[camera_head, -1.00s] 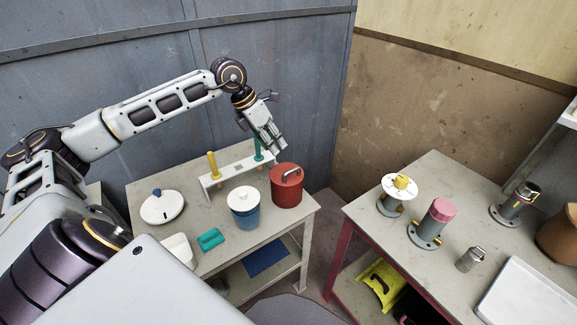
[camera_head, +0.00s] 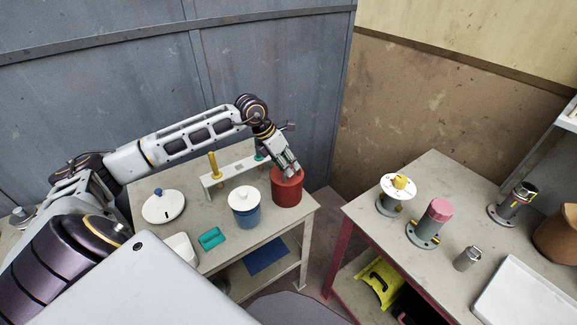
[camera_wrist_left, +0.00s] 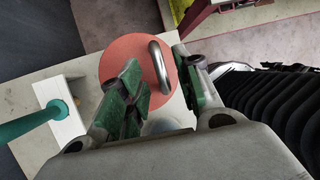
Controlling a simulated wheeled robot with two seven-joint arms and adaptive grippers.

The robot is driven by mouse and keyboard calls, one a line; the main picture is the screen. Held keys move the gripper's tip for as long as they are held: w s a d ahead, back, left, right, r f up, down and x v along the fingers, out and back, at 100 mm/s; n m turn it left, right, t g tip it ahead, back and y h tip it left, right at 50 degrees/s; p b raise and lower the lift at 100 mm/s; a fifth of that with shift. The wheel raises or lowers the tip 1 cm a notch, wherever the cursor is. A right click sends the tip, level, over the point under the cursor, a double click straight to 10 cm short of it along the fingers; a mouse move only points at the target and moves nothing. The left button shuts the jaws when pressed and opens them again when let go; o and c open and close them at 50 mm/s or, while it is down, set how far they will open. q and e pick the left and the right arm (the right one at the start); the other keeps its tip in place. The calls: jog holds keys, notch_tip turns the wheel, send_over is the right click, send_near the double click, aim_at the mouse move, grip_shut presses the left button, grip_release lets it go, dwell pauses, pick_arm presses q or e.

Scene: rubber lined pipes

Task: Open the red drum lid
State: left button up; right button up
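The red drum (camera_head: 287,192) stands upright at the right end of the left grey table. Its flat red lid (camera_wrist_left: 118,60) with a bent metal handle (camera_wrist_left: 158,66) shows in the left wrist view, and the lid is on the drum. My left gripper (camera_head: 291,172) is just above the lid and hides the handle in the head view. In the left wrist view my left gripper (camera_wrist_left: 165,92) is open, with its green-padded fingers apart and the handle between and ahead of them. I cannot tell whether the fingers touch it. My right gripper is not in view.
A blue drum with a white lid (camera_head: 243,194) stands left of the red drum. Behind is a white rack (camera_head: 226,175) with a yellow peg (camera_head: 213,164) and a teal peg. A white lid with a blue knob (camera_head: 163,207) lies further left.

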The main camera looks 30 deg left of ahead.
pick_arm(q)
jog(key=shift+w+d+f, duration=0.2)
jog(key=shift+f, duration=0.35)
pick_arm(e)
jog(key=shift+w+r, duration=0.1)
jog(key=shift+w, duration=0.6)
pick_arm(q)
jog(key=shift+c, duration=0.4)
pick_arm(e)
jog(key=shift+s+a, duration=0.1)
pick_arm(q)
jog(key=c, duration=0.5)
grip_shut()
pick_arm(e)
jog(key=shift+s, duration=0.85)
